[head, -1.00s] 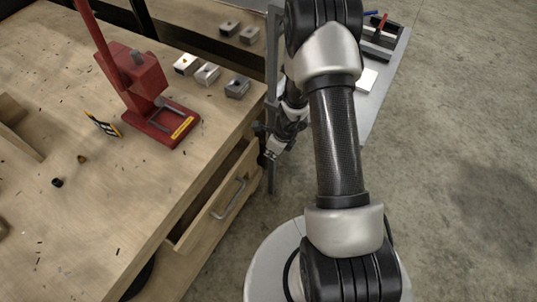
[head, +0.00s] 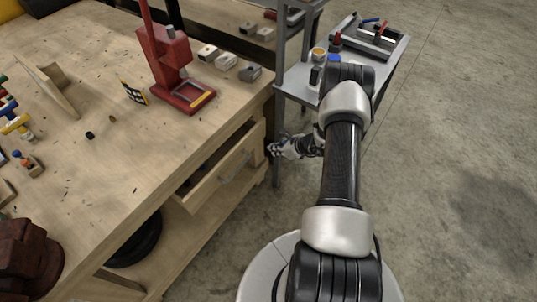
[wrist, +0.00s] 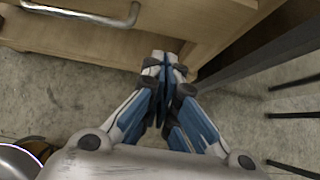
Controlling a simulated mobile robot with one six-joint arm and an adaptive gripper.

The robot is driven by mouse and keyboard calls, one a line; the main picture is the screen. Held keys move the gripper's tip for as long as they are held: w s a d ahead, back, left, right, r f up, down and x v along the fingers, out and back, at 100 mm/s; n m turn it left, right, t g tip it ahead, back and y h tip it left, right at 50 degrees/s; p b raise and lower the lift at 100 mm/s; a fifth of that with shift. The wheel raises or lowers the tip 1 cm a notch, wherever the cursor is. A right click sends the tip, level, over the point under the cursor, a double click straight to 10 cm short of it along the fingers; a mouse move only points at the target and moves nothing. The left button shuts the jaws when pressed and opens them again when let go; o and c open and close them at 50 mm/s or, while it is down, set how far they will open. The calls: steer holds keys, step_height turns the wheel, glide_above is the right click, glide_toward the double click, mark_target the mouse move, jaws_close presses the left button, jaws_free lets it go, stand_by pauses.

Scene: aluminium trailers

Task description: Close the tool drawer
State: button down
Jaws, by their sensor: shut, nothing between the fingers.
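The wooden tool drawer (head: 232,172) sticks partly out of the workbench (head: 150,170), with a dark gap along its top. Its metal bar handle (head: 236,163) is on the front face. My gripper (head: 271,150) is at the drawer's far end, beside its front. In the wrist view my gripper (wrist: 164,60) has its fingertips together and empty, at the wooden front near its right end. The handle (wrist: 85,14) lies to the upper left, apart from the fingers. Whether the tips touch the wood I cannot tell. The drawer's contents are hidden.
A red press (head: 172,70) and small metal blocks (head: 229,60) stand on the bench. A grey metal shelf cart (head: 300,88) with tools stands beyond my arm, its post close to my gripper. Dark bars (wrist: 270,60) show right in the wrist view. Floor at right is clear.

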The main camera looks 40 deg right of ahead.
mark_target(251, 148)
steer(key=shift+w+a+f+b, duration=0.5)
steer(key=shift+w+f, duration=0.35)
steer(key=shift+w, duration=0.55)
steer(key=shift+w+a+f+b, duration=0.5)
steer(key=shift+w+f, duration=0.3)
steer(key=shift+w, duration=0.6)
steer(key=shift+w+a+f+b, duration=0.35)
steer(key=shift+w+a+f, duration=0.4)
steer(key=shift+w, duration=0.65)
steer(key=shift+d+f, duration=0.1)
steer(key=shift+d, duration=0.05)
